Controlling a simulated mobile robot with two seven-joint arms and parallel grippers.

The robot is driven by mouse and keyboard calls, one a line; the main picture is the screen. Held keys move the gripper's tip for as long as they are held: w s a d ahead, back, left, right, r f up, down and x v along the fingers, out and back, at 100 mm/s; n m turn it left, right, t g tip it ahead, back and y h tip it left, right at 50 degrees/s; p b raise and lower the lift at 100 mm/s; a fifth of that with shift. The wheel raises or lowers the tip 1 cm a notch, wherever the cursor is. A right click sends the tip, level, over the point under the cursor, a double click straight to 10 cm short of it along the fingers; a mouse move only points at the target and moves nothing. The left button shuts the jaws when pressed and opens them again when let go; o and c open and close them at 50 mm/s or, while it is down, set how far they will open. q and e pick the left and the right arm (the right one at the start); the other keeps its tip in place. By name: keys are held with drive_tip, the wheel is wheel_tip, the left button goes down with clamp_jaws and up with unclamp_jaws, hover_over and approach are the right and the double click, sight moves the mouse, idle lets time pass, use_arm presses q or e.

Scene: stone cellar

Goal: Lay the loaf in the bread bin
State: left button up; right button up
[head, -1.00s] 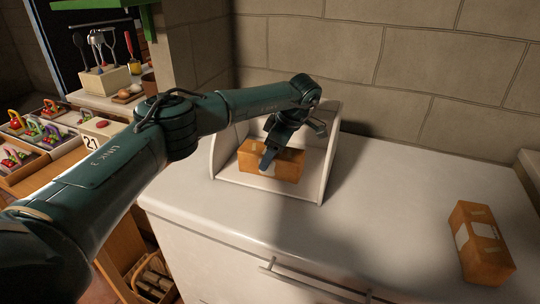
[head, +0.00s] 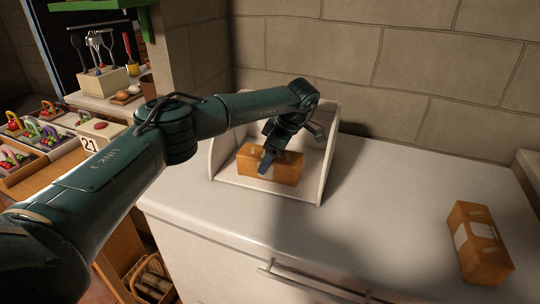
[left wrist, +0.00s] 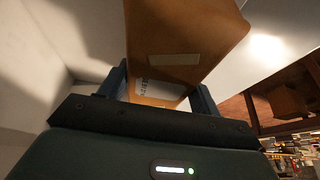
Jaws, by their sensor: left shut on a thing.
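A brown loaf with a pale label (head: 286,170) is inside the white open-fronted bread bin (head: 326,166) on the counter. My left gripper (head: 268,160) reaches down into the bin and is shut on this loaf. In the left wrist view the loaf (left wrist: 180,40) sits between the two fingers, with the bin's pale wall to the left. Whether the loaf touches the bin's floor is hard to tell. A second, similar brown loaf (head: 478,243) lies on the counter at the right. My right gripper is not in view.
The white counter (head: 400,200) is clear between the bin and the second loaf. A stone wall (head: 400,60) stands close behind the bin. At the left are a utensil block (head: 103,80) and trays of small colourful items (head: 38,132).

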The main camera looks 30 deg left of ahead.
use_arm(q)
drive_tip(key=o, duration=1.2)
drive_tip(key=shift+c, duration=0.2)
drive_tip(key=shift+o, duration=0.3)
drive_tip(key=shift+o, duration=0.9)
